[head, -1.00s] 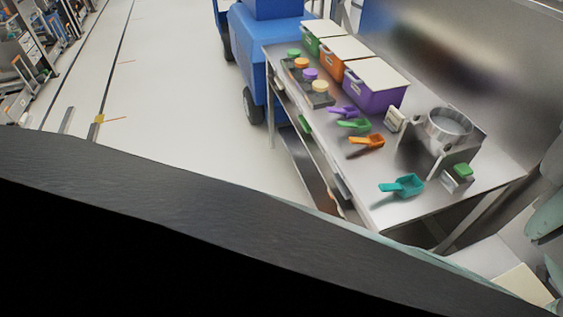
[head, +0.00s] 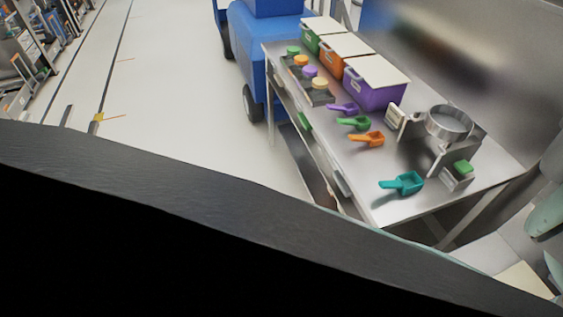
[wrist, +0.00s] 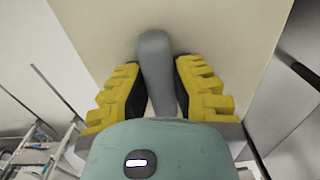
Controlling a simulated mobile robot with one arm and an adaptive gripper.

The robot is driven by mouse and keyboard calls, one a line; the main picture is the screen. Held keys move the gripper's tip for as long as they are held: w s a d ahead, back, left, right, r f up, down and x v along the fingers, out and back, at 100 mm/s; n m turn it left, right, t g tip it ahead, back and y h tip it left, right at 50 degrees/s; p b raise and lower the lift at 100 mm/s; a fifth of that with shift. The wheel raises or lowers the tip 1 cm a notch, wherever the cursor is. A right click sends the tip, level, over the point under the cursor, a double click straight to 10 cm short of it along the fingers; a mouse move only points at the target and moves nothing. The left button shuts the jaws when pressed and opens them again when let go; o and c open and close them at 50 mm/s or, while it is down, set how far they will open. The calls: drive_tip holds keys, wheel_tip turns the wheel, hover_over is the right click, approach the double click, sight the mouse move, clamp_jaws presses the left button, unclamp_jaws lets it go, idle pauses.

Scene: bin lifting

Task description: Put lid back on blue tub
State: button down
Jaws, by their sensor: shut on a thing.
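My gripper (wrist: 157,80) has yellow ridged fingers with dark pads. They are shut on the grey upright handle (wrist: 155,55) of a cream lid (wrist: 225,35), which fills the upper part of the wrist view. A cream corner, likely the same lid (head: 524,280), shows at the bottom right of the head view beside my pale green arm. My gripper itself is hidden in the head view. I cannot make out the blue tub in either view, nor tell what lies under the lid.
A steel table (head: 340,200) holds lidded green (head: 310,42), orange (head: 329,62) and purple (head: 370,92) tubs. Several scoops, including a teal one (head: 405,183), and a round metal sieve (head: 449,124) stand on it. A blue vehicle (head: 262,60) stands behind.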

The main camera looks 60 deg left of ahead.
drive_tip(key=shift+f+b, duration=0.8)
drive_tip(key=shift+b, duration=0.45)
idle(0.9)
idle(0.4)
drive_tip(key=shift+c, duration=1)
unclamp_jaws()
drive_tip(key=shift+r, duration=0.1)
